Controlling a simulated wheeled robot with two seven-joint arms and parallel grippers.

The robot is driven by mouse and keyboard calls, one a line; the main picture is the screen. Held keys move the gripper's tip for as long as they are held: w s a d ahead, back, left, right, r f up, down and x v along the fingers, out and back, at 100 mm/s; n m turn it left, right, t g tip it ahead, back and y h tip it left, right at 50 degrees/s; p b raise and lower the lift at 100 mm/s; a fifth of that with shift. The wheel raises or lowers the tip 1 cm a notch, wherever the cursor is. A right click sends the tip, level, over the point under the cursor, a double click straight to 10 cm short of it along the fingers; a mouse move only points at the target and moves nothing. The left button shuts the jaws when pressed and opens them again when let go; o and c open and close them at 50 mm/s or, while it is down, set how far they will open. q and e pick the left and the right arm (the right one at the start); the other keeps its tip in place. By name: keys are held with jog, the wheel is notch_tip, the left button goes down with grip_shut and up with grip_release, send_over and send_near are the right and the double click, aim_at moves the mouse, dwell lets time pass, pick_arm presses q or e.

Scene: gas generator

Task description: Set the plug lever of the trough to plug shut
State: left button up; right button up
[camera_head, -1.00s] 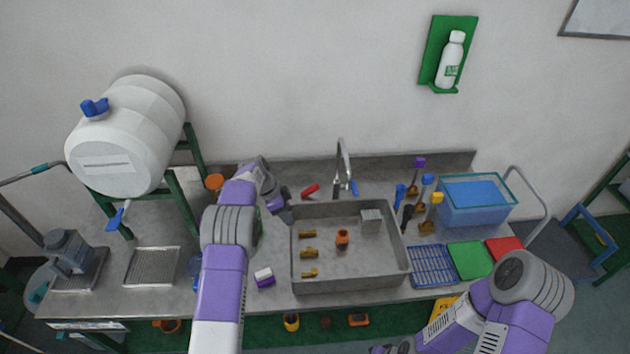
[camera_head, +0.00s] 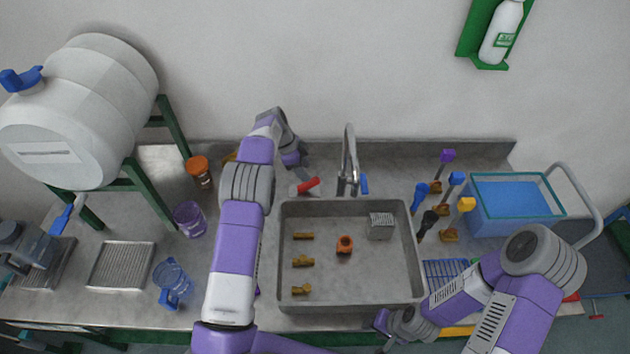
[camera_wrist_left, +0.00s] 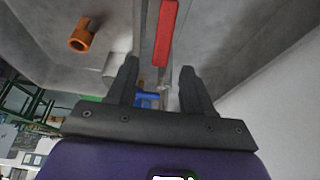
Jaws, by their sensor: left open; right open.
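The trough (camera_head: 288,250) is a grey metal basin set in the bench, with a few fittings inside. The red plug lever (camera_head: 308,186) sits by its back left rim, left of the faucet. In the left wrist view the red lever (camera_wrist_left: 165,35) lies just beyond my open fingertips, above the gap between them. My left gripper (camera_head: 298,172) is open and empty, reaching down close behind and left of the lever, apart from it as far as I can see. My right gripper (camera_head: 383,322) is low at the front edge of the bench, its fingers partly hidden.
The faucet (camera_head: 350,165) with a blue handle stands right of the lever. Colored-handled valves (camera_head: 440,215) and a blue tank (camera_head: 512,205) are to the right. A purple cup (camera_head: 190,218), an orange-capped jar (camera_head: 199,172) and a large white barrel (camera_head: 75,110) are to the left.

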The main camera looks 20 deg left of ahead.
aim_at(312, 180)
pick_arm(q)
jog(key=p+x, duration=0.1)
jog(key=x, duration=0.6)
jog(key=shift+w+d+f, duration=0.15)
jog(key=shift+f, duration=0.15)
jog(key=shift+c, duration=0.3)
grip_shut()
